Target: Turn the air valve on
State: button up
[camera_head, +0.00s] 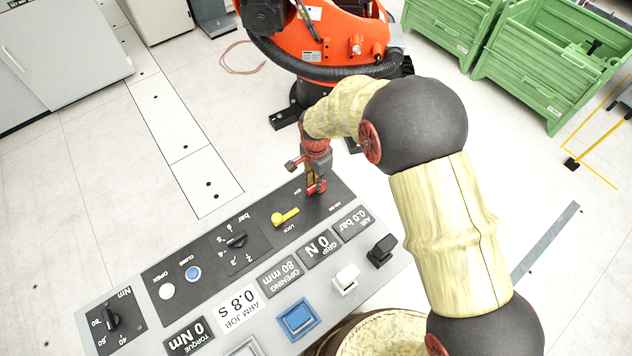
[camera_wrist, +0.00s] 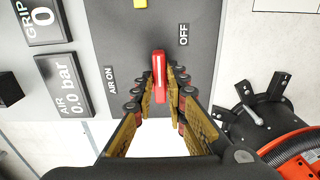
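The air valve's red handle (camera_wrist: 159,72) stands on the dark panel between the labels AIR ON, on the left, and OFF, on the right, in the wrist view. My gripper (camera_wrist: 157,84) is open, with one finger on each side of the handle; a small gap seems to show beside it. In the head view my gripper (camera_head: 316,187) points down at the far right corner of the console (camera_head: 215,285), largely hiding the valve. The air display (camera_wrist: 66,85) reads 0.0 bar.
A yellow lock lever (camera_head: 286,217) stands left of my gripper. An orange robot (camera_head: 330,40) stands behind. Green crates (camera_head: 530,60) are at the back right.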

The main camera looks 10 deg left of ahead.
grip_shut()
jog(key=shift+n, duration=0.3)
jog(key=n, duration=0.1)
jog(key=n+p, duration=0.2)
jog(key=shift+s+d+r, duration=0.1)
jog(key=shift+s+d, duration=0.05)
jog(key=shift+d, duration=0.1)
jog(key=n, duration=0.1)
jog(key=n+p, duration=0.1)
jog(key=n, duration=0.1)
jog(key=n+p, duration=0.1)
jog(key=n, duration=0.1)
jog(key=shift+d, duration=0.25)
jog(key=n, duration=0.3)
jog(key=n+p, duration=0.1)
jog(key=shift+d+n, duration=0.3)
jog(key=n, duration=0.3)
jog(key=n+p, duration=0.1)
jog(key=shift+w+d+n, duration=0.2)
jog(key=shift+w+n, duration=0.1)
jog(key=shift+n, duration=0.3)
jog(key=o, duration=0.5)
grip_release()
